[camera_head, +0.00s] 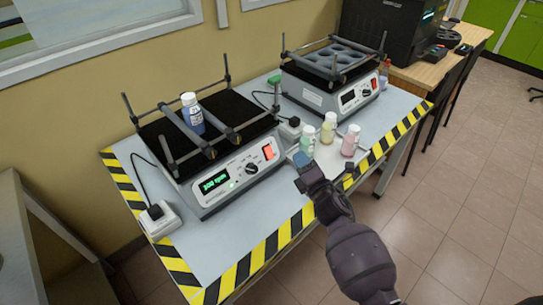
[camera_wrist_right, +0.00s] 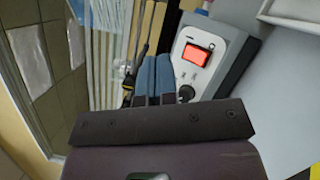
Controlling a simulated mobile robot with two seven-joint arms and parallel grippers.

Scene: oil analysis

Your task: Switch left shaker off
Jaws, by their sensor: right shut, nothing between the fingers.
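The left shaker (camera_head: 232,168) stands on the table. Its green display (camera_head: 214,182) is lit and reads about 300 rpm. Its red rocker switch (camera_head: 268,152) is at the right end of the front panel, beside a black knob (camera_head: 252,168). In the right wrist view the red switch (camera_wrist_right: 197,55) looks brightly lit. My right gripper (camera_head: 300,159) is shut and empty, a little right of the switch and apart from it in the head view. Its blue fingertips (camera_wrist_right: 154,75) show pressed together in the wrist view. My left gripper is not in view.
A blue-labelled bottle (camera_head: 191,113) sits between the left shaker's bars. A second shaker (camera_head: 331,82) stands behind to the right. Several small bottles, including a yellow one (camera_head: 327,130) and a pink one (camera_head: 350,140), stand near my right gripper. A power socket box (camera_head: 159,220) is at the left.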

